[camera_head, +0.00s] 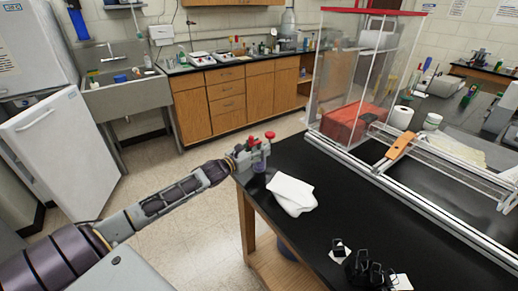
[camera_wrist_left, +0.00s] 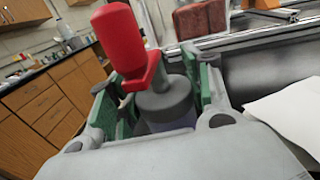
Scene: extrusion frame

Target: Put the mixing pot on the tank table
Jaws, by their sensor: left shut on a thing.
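My left gripper (camera_head: 255,158) is at the near left corner of the black-topped tank table (camera_head: 310,165). It is shut on what looks like the mixing pot (camera_head: 260,162), a small upright vessel with a purplish body, grey top and red parts. In the left wrist view the pot (camera_wrist_left: 165,105) stands between the green-lined fingers (camera_wrist_left: 150,110), with a red handle-like piece on top. The pot's lower part is hidden there. I cannot tell whether its base touches the table. My right gripper is not in view.
White folded sheets (camera_head: 292,192) lie just right of the pot. Black clip-like things (camera_head: 365,270) stand near the front edge. A clear-walled tank (camera_head: 365,75) and metal rails (camera_head: 410,195) take up the table's far side. Bare tabletop lies between.

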